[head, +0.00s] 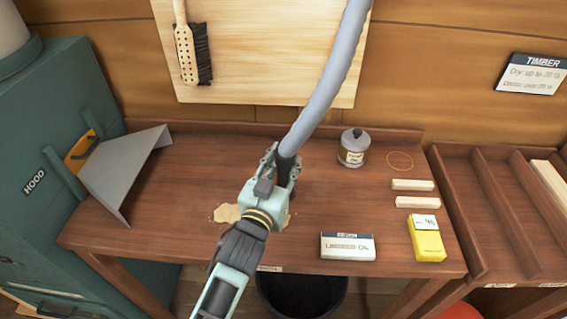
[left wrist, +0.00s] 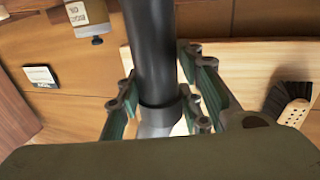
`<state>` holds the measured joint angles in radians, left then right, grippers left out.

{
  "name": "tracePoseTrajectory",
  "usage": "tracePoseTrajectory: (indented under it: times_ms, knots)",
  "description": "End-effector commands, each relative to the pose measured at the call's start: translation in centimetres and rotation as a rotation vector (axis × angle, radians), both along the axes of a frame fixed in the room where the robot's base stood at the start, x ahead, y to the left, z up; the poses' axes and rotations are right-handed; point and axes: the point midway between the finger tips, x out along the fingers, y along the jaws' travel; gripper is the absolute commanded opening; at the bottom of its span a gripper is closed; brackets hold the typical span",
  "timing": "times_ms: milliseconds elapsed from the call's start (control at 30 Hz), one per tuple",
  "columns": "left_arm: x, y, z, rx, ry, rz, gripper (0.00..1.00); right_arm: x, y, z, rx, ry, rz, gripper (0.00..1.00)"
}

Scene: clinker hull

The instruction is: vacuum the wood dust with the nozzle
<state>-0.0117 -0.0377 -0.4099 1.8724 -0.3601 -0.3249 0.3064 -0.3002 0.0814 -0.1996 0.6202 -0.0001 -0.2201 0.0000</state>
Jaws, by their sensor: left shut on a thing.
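My left gripper (head: 283,168) is over the middle of the wooden bench and is shut on the black nozzle (head: 286,164). The nozzle also shows between the fingers in the left wrist view (left wrist: 152,50). A grey hose (head: 322,97) runs from its top, up and out of the picture. Pale wood dust (head: 227,213) lies on the bench left of the gripper, and some more shows at its right side. My gripper and wrist hide the dust between and the nozzle's lower end. My right gripper is in neither view.
A grey sheet-metal hood (head: 124,167) stands at the bench's left. A lidded jar (head: 353,148), two pale blocks (head: 413,185), a white box (head: 347,246) and a yellow box (head: 427,240) stand right. A dark bin (head: 300,293) is below the front edge.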

Motion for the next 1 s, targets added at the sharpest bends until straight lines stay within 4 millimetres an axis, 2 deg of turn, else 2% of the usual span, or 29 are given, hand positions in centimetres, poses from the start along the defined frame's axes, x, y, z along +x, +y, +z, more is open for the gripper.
tracePoseTrajectory:
  times_ms: [1000]
  knots:
    - [-4.9, 0.2, 0.1, -0.002, -0.002, 0.000, 0.02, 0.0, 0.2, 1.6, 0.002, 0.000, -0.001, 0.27]
